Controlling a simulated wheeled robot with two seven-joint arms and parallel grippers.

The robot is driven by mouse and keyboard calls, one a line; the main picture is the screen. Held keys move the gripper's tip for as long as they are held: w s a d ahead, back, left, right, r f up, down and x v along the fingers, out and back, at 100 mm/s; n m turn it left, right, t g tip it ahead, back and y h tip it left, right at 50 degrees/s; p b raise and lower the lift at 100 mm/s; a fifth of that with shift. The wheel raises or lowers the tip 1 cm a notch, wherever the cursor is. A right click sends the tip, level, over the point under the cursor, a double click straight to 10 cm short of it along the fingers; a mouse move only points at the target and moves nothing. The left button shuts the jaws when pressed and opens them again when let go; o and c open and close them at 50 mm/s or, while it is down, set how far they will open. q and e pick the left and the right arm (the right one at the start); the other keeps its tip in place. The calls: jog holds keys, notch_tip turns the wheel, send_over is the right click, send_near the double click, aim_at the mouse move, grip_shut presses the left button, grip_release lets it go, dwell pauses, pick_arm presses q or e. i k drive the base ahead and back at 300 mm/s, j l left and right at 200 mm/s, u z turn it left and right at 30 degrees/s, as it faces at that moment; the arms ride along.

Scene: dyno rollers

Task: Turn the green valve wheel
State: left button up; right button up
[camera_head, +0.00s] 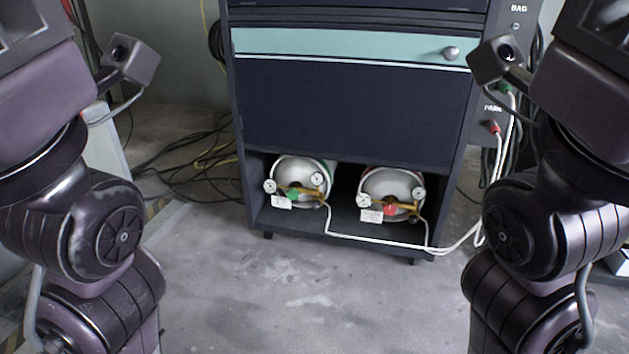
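The small green valve wheel (293,194) sits on the front of the left gas cylinder (299,171). The cylinder lies in the low open compartment of a dark cabinet, with its end facing me. Brass fittings, two round gauges and a white tag are around the wheel. A similar cylinder (391,186) with a red valve wheel (390,210) lies to its right. My two arms show at the left and right sides of the picture, well apart from the cabinet's compartment. Neither gripper's fingers can be seen.
The dark cabinet (350,110) has a teal drawer with a round knob. White hoses (385,241) run from the cylinders to the right side of the cabinet. Black and yellow cables (190,152) lie on the floor at left. The grey floor (300,300) in front is clear.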

aim_at(292, 194)
jog(key=i+l+z, duration=0.1)
jog(key=i+l, duration=0.2)
jog(key=i+l+z, duration=0.15)
jog(key=i, duration=0.3)
jog(key=i+l+z, duration=0.1)
jog(key=i+l, duration=0.2)
jog(key=i, duration=0.15)
